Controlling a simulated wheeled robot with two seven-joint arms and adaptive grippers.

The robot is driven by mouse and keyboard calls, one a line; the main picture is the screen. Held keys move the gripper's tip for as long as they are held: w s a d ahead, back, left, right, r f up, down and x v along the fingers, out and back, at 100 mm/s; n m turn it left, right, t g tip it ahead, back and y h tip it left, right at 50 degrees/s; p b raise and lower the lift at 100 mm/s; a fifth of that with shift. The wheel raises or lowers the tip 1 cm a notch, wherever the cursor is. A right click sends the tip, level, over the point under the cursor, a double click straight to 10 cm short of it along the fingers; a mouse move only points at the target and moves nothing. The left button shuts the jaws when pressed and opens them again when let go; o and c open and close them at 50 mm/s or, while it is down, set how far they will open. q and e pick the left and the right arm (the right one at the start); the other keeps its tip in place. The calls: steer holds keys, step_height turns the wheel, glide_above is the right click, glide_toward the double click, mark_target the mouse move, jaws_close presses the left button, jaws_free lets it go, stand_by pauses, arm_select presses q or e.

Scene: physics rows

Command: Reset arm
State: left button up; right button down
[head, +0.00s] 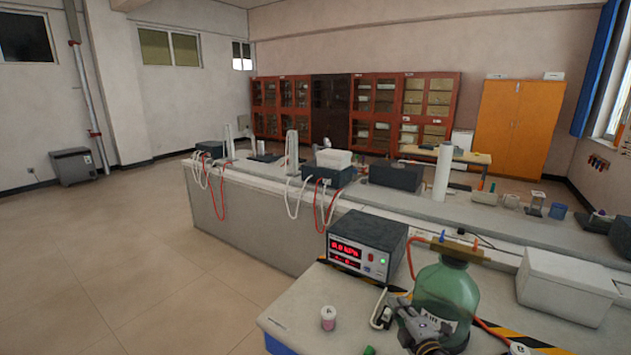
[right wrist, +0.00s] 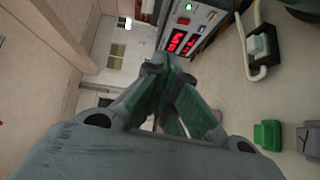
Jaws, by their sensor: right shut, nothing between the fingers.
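My right gripper (head: 402,308) is at the bottom right of the head view, in front of the green glass jar (head: 447,287) and near the table top. In the right wrist view its green-padded fingers (right wrist: 166,85) come together with nothing between them. The gripper hides part of the jar's lower side; I cannot tell whether it touches the jar. My left gripper is not in the head view.
A dark meter with red digits (head: 366,246) stands left of the jar, near a small white device (head: 381,309). A pink-and-white bottle (head: 328,318) is near the table's left edge. A white box (head: 567,286) stands at right. Open floor (head: 150,270) lies left.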

steer(key=s+a+f+m+g+h, duration=0.1)
steer(key=s+f+m+g, duration=0.2)
steer(key=s+m+g, duration=0.5)
steer(key=s+f+m+g+h, duration=0.1)
steer(key=s+f+m, duration=0.25)
steer(key=s, duration=0.85)
steer(key=s+a+f+m+g+h, duration=0.1)
steer(key=s+f+m+g, duration=0.4)
steer(key=s, duration=0.6)
step_height(320, 180, down, 36)
steer(key=s+d+b, duration=0.1)
steer(key=d+b, duration=0.1)
steer(key=b, duration=0.3)
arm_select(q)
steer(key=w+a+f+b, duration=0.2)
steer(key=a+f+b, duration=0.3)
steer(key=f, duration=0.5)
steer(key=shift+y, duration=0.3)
arm_select(e)
steer(key=s+d+f+g, duration=0.1)
steer(key=s+d+f, duration=0.2)
steer(key=s+f, duration=0.7)
steer(key=s+d+f+g, duration=0.1)
steer(key=s+d+f, duration=0.3)
steer(key=s+f, duration=0.7)
step_height(320, 180, down, 4)
steer(key=shift+s+d+f+h, duration=0.2)
steer(key=shift+s+f+h, duration=0.05)
steer(key=shift+s+h, duration=0.05)
